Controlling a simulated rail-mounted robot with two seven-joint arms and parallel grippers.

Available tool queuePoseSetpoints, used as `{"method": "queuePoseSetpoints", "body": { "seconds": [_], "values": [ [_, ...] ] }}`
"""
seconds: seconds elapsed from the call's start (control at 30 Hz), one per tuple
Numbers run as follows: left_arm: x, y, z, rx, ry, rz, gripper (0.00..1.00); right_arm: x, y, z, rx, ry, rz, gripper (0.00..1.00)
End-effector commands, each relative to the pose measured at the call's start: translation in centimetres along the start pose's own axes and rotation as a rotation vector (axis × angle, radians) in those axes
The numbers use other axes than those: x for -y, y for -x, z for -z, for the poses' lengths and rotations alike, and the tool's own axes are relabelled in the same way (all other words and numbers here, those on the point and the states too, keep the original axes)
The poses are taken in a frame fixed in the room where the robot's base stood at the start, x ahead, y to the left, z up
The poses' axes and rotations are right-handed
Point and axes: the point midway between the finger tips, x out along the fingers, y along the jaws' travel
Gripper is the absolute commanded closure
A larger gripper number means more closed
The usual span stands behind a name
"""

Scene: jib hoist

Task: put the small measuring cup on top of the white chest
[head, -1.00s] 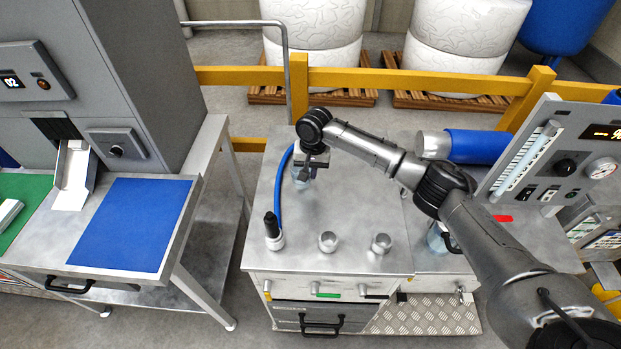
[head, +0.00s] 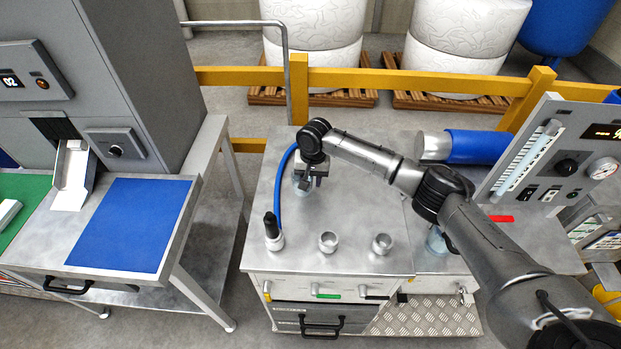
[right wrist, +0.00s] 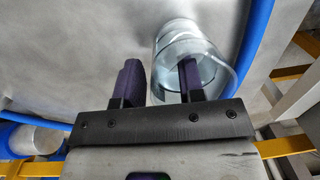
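A clear, glass-like cup (right wrist: 185,50) stands on the steel worktop, beside the blue hose; in the head view it is partly hidden under my right gripper (head: 313,178). In the right wrist view my right gripper (right wrist: 160,82) has its two dark fingers apart. The right finger overlaps the cup's mouth, and the left finger is outside the cup on the left. I cannot tell whether the right finger is inside the cup or above it. Another clear vessel (head: 436,241) is partly hidden behind my right arm. I cannot clearly make out a white chest. My left gripper is not in view.
The steel worktop (head: 340,205) has metal sockets (head: 328,242) and a black-topped fitting (head: 272,230) near its front. The blue hose (head: 279,185) curves along its left. A blue roll (head: 475,146) and a gauge panel (head: 545,160) stand right. A blue mat (head: 130,225) lies clear at left.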

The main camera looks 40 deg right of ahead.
Motion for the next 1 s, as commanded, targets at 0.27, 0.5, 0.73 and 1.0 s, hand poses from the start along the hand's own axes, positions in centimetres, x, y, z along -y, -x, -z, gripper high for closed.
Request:
{"method": "queuePoseSetpoints", "body": {
  "seconds": [0.27,0.5,0.73,1.0],
  "values": [
    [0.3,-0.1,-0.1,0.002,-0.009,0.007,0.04,0.0,0.6,0.0,-0.002,0.001,0.002,0.64],
    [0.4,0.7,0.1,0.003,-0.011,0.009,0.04,0.1,4.5,0.0,-0.002,0.002,0.004,0.64],
    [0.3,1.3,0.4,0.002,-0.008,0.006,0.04,0.1,8.7,0.0,-0.002,0.0,0.002,0.64],
    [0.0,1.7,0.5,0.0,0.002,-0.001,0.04,0.1,11.6,0.0,-0.001,0.0,0.001,0.64]
  ]
}}
